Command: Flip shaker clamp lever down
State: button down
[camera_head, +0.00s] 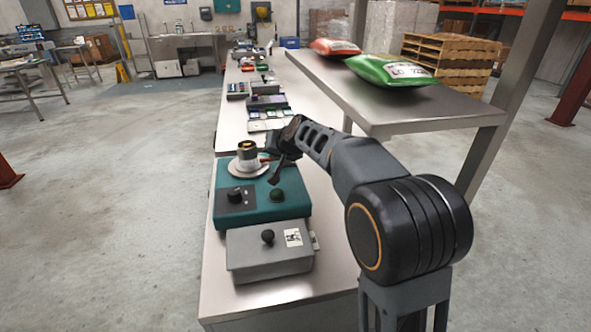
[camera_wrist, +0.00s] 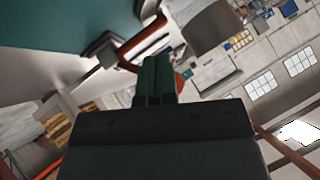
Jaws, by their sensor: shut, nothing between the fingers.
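The shaker (camera_head: 262,205) is a teal box with a black knob panel and a dark green button on top. A round pale platform (camera_head: 236,169) on it carries a cup-like holder with a dark and yellowish top (camera_head: 247,149). A thin reddish-brown lever (camera_head: 267,159) sticks out to the right of the holder, close to my gripper (camera_head: 275,178). The shaker's teal side (camera_wrist: 60,25) fills the upper left.
A grey box with a black knob (camera_head: 268,255) stands in front of the shaker. A raised steel shelf with a green bag (camera_head: 393,70) and a red bag (camera_head: 335,47) overhangs on the right. Several devices stand farther along the bench. The floor at left is open.

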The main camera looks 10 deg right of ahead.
jog(key=s+d, duration=0.1)
jog(key=s, duration=0.2)
jog(key=s+d+b, duration=0.1)
jog(key=s+d, duration=0.1)
jog(key=s, duration=0.2)
jog(key=s+d+b, duration=0.1)
jog(key=s, duration=0.2)
jog(key=shift+s+d, duration=0.4)
